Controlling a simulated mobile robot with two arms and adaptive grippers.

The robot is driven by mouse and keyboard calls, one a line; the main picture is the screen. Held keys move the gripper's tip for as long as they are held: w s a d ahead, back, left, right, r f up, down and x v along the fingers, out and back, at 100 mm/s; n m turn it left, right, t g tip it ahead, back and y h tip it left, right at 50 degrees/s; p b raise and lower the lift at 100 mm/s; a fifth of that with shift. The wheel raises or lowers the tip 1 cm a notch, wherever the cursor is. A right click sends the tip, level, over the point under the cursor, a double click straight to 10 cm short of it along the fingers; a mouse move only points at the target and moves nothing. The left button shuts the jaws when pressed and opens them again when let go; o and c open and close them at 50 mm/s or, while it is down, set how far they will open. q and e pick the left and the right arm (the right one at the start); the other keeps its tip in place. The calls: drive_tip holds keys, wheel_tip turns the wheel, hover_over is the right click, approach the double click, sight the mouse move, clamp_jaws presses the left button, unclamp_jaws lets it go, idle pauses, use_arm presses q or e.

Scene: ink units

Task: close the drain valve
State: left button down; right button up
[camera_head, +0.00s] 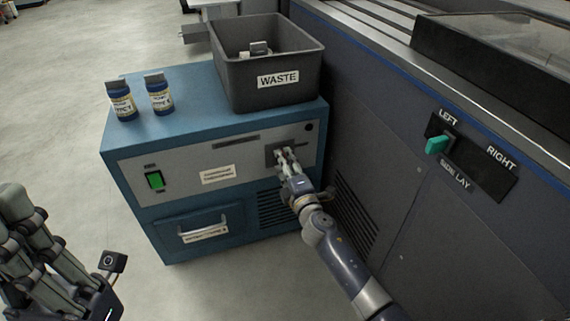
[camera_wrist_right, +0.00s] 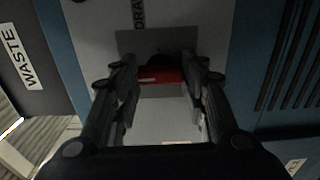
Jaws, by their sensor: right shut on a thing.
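The drain valve sits on the grey front panel of the blue unit, on a dark plate (camera_head: 271,158). Its red handle (camera_wrist_right: 160,74) shows between the fingers in the right wrist view. My right gripper (camera_head: 287,155) is shut on the handle, and its fingers hide most of it in the head view. The fingers also show on both sides of the handle in the wrist view (camera_wrist_right: 160,85). The handle's exact angle is hard to tell. My left gripper (camera_head: 35,235) is at the lower left of the head view, away from the unit, partly cut off.
The blue unit (camera_head: 180,137) carries two blue bottles (camera_head: 122,101) (camera_head: 159,93) and a dark WASTE bin (camera_head: 243,93). A green switch (camera_head: 155,180) and a drawer handle (camera_head: 204,233) are on its front. A large grey machine with a teal LEFT/RIGHT lever (camera_head: 437,145) stands close on the right.

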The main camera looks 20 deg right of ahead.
drive_tip(key=o, duration=1.1)
drive_tip(key=shift+c, duration=0.2)
drive_tip(key=s, duration=1.2)
drive_tip(key=shift+d, duration=0.15)
